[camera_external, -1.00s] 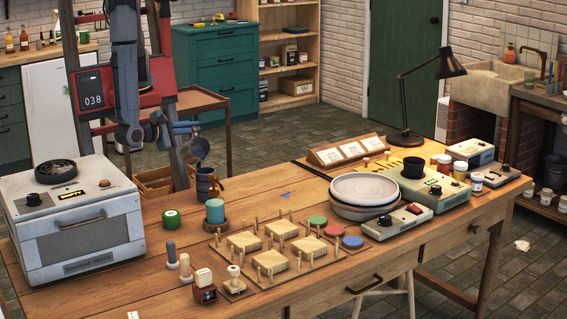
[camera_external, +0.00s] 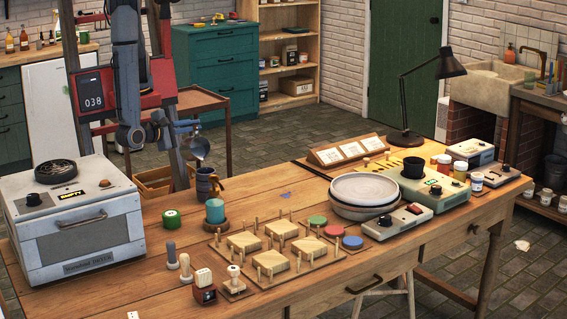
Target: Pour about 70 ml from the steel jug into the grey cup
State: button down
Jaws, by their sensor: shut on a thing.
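My gripper (camera_external: 186,127) is at the left back of the wooden table and is shut on the small steel jug (camera_external: 201,147). The jug is tilted above the grey cup (camera_external: 204,182), apart from it. A pale patch shows at the jug's mouth; at this size I cannot tell whether liquid is flowing. The grey cup stands upright on the table, with a brown part at its right side. The inside of the cup is too small to read.
A teal cylinder (camera_external: 215,211) and a green-topped tin (camera_external: 171,219) stand in front of the cup. A white oven (camera_external: 72,225) is at the left. Pegged wooden boards (camera_external: 270,248) and stacked pale bowls (camera_external: 363,190) are to the right.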

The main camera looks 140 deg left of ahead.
aim_at(190, 137)
jog(key=shift+w+r+m, duration=0.25)
jog(key=shift+m, duration=0.05)
jog(key=shift+w+d+r+m+y+p, duration=0.15)
jog(key=shift+w+r+m+p, duration=0.1)
jog(key=shift+w, duration=0.25)
jog(key=shift+w+d+r+m+y+p, duration=0.15)
jog(key=shift+w+m+p, duration=0.1)
jog(key=shift+w, duration=0.2)
dwell(1.6)
jog(key=shift+w+a+r+m, duration=0.1)
jog(key=shift+w+m, duration=0.15)
jog(key=shift+m, duration=0.05)
dwell(0.4)
jog(key=shift+r+p, duration=0.1)
jog(key=shift+p, duration=0.35)
jog(key=shift+m, duration=0.3)
jog(key=s+b, duration=0.1)
jog(key=s+f+n+b, duration=0.1)
jog(key=s+n, duration=0.1)
jog(key=shift+s+a+f+b, duration=0.3)
jog(key=shift+s+f+b, duration=0.05)
jog(key=shift+b, duration=0.05)
jog(key=shift+s+n+h+p, duration=0.35)
jog(key=shift+n+h+p, duration=0.05)
jog(key=shift+p, duration=0.2)
jog(key=shift+s+a+f+n+t+h+p, duration=0.15)
jog(key=shift+s+f+n+t+h+p, duration=0.2)
jog(key=shift+s+f+n, duration=0.65)
jog(key=shift+w+t, duration=0.1)
jog(key=shift+t, duration=0.15)
